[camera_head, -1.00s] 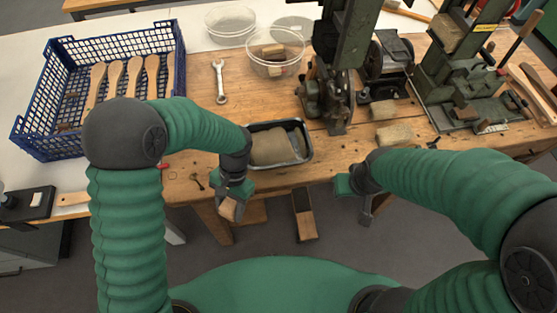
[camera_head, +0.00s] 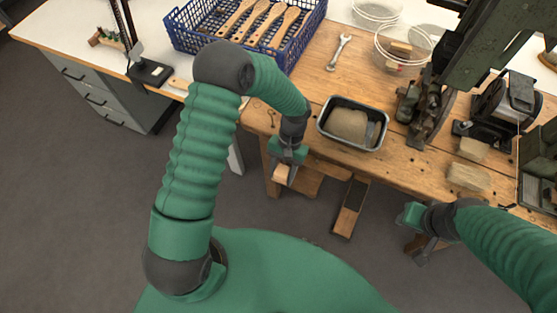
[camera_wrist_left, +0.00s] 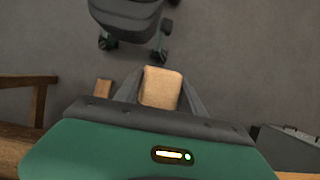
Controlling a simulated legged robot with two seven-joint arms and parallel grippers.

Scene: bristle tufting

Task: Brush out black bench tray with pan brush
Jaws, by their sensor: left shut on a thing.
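The black bench tray (camera_head: 325,128) sits on the wooden bench near its front edge, with a tan heap (camera_head: 348,124) inside it. My left gripper (camera_head: 283,174) is in front of the bench edge, left of the tray and apart from it. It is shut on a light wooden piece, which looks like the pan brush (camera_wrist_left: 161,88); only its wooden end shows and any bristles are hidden. My right gripper (camera_head: 417,250) hangs in front of the bench, right of the tray; its fingers are too small to tell open from shut.
A blue crate (camera_head: 308,28) with several wooden brush blanks stands behind left. A wrench (camera_head: 338,53) and clear bowls (camera_head: 403,45) lie behind the tray. Machines (camera_head: 498,103) and tan blocks (camera_head: 467,176) are at the right. A wooden pedal (camera_head: 350,207) is below the bench.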

